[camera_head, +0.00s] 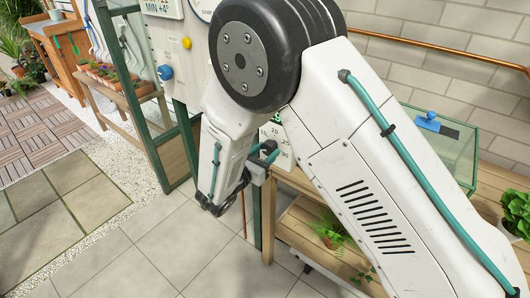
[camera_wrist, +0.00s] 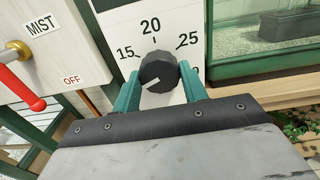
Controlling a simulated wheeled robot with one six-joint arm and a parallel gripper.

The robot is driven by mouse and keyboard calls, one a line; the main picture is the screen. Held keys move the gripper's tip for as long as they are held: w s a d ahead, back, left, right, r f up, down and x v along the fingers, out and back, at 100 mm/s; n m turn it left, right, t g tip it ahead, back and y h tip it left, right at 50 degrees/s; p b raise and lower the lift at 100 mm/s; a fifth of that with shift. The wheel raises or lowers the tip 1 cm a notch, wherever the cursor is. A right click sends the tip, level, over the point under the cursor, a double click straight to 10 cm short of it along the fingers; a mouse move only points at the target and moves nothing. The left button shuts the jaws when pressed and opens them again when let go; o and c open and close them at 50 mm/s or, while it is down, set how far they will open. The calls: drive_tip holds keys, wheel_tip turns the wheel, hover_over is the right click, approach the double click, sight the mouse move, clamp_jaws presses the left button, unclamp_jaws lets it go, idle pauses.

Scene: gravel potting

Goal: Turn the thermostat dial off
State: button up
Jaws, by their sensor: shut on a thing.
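The dark round thermostat dial (camera_wrist: 158,72) sits on a white scale plate (camera_wrist: 172,20) marked 15, 20 and 25. A white mark on the dial points to the lower left, below the 15. My gripper (camera_wrist: 160,82) has its two green fingers on either side of the dial and is shut on it. In the head view my gripper (camera_head: 264,155) is small and partly hidden by my arm, in front of the scale plate (camera_head: 284,155). The dial cannot be made out clearly there.
A MIST panel (camera_wrist: 75,45) with a red-handled lever (camera_wrist: 20,90) and an OFF label is left of the dial. A glass case (camera_head: 445,155) stands on a wooden bench (camera_head: 480,205) at right. The tiled floor (camera_head: 175,245) at left is clear.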

drive_tip(key=shift+n, duration=0.8)
drive_tip(key=o, duration=1)
drive_tip(key=shift+a, duration=0.15)
drive_tip(key=v, duration=0.7)
drive_tip(key=shift+s, duration=0.4)
drive_tip(key=shift+a, duration=0.15)
